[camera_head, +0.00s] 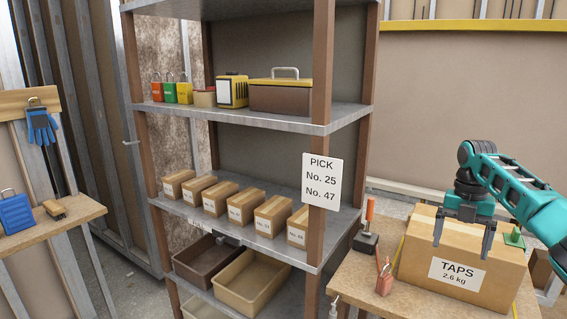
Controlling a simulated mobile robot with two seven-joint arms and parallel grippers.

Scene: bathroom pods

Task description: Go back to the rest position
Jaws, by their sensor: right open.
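My right gripper (462,248) is at the right of the view, at the end of a teal arm that comes in from the right edge. Its two dark grey fingers point down and stand apart, with nothing between them that I can see as held. The fingers overlap the top and upper front of a cardboard box labelled TAPS 2.6 kg (420,273). I cannot tell whether they touch it. My left gripper is not in view.
A shelf rack (240,116) with small boxes and bins fills the middle. A small table (70,222) stands left.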

